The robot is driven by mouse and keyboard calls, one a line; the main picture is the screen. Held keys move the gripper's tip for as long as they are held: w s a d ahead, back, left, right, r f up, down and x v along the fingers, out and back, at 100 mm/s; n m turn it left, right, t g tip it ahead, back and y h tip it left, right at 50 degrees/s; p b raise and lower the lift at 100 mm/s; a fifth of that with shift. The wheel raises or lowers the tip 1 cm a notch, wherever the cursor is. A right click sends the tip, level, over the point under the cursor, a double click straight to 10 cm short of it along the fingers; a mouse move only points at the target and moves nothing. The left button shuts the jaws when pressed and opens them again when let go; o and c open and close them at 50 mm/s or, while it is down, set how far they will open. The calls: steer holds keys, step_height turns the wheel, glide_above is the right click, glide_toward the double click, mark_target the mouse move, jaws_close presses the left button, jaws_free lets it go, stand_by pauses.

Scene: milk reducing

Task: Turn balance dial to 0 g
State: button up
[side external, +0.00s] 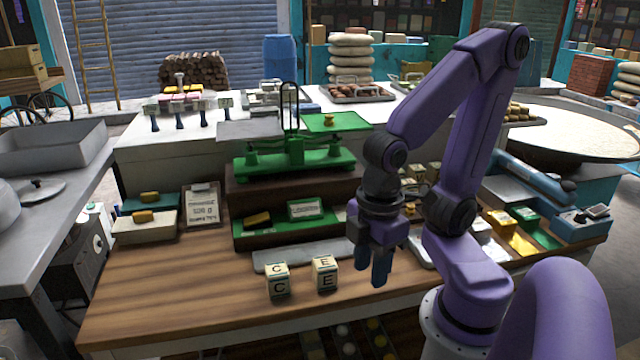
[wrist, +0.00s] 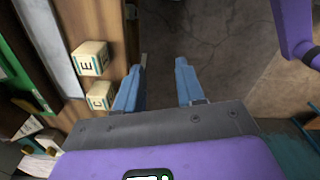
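A green two-pan balance (side external: 294,158) stands on a dark raised step at the back middle of the wooden bench. Its left pan is grey (side external: 250,130); its right pan is green (side external: 338,122) and bears a small brass weight (side external: 329,120). I cannot make out a dial on the balance. My gripper (side external: 375,268) hangs fingers down over the front of the bench, well in front of the balance and to its right. In the wrist view my gripper (wrist: 158,82) has its two blue fingers apart with nothing between them.
Two letter cubes, C (side external: 279,281) and E (side external: 325,273), sit on the bench to the left of my gripper. A grey flat plate (side external: 290,262) lies behind them. A clipboard (side external: 201,205) leans at the left. The bench's left front (side external: 165,300) is clear.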

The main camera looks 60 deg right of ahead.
steer(key=w+d+r+m, duration=0.3)
steer(key=w+d+m, duration=0.2)
steer(key=w+m, duration=0.25)
steer(key=w+d+r+m, duration=0.2)
steer(key=w+d+m, duration=0.2)
steer(key=w+m, duration=0.4)
steer(key=d+r+m, duration=0.3)
steer(key=d+m, duration=0.6)
steer(key=d, duration=0.1)
steer(key=d+r+m, duration=0.3)
steer(key=d+m, duration=0.6)
steer(key=shift+n, duration=0.25)
step_height(320, 180, down, 18)
steer(key=shift+w+d+r, duration=0.15)
jaws_close()
